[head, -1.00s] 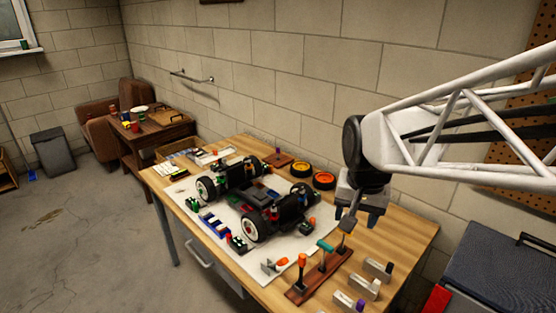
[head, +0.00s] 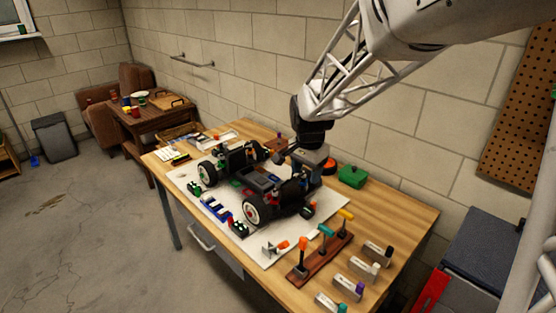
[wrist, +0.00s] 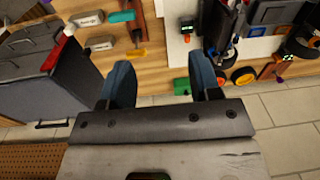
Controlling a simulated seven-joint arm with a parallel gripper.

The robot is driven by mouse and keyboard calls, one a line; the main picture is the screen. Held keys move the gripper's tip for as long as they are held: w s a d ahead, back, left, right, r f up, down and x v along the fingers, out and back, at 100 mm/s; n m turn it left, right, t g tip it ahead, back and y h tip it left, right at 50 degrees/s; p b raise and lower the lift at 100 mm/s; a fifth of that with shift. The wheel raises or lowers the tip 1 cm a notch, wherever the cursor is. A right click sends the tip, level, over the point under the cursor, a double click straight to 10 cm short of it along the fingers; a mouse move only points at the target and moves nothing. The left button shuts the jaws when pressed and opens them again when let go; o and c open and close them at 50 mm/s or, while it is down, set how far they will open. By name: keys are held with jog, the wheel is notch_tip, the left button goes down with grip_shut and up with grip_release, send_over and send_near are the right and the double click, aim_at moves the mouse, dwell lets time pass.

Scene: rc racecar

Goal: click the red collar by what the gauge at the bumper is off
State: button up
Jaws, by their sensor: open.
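The RC car (head: 258,179) stands on a white sheet, its body dark with black tyres. It also shows at the top right of the wrist view (wrist: 228,22). Small red parts show around it, but I cannot tell which is the red collar. A small grey stand with an orange end (head: 276,247) sits at the sheet's front corner; I cannot tell whether it is the gauge, and no reading is legible. My gripper (wrist: 161,72) is open with nothing seen between its fingers. In the head view it hangs over the bench behind the car's right end.
A green box (head: 351,177) stands at the bench's back edge. A brown rack (head: 318,262) with orange, teal and yellow handled tools is at the front right. Several grey blocks (head: 362,266) lie beside it. A dark chest (head: 490,245) stands to the right.

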aim_at(275, 192)
jog(key=w+a+f+m, duration=0.1)
jog(key=w+a+f, duration=0.2)
jog(key=w+f, duration=0.1)
jog(key=w+a+f+m, duration=0.1)
jog(key=w+a+f, duration=0.2)
jog(key=w+f, duration=0.1)
jog(key=w+a+f+m, duration=0.1)
jog(key=w+a+f, duration=0.2)
jog(key=w+f, duration=0.1)
jog(key=shift+w+f+m+g, duration=0.15)
jog(key=shift+w+m+g, duration=0.15)
jog(key=shift+g, duration=0.1)
jog(key=shift+f, duration=0.1)
jog(key=shift+f, duration=3.8)
jog(key=c, duration=0.9)
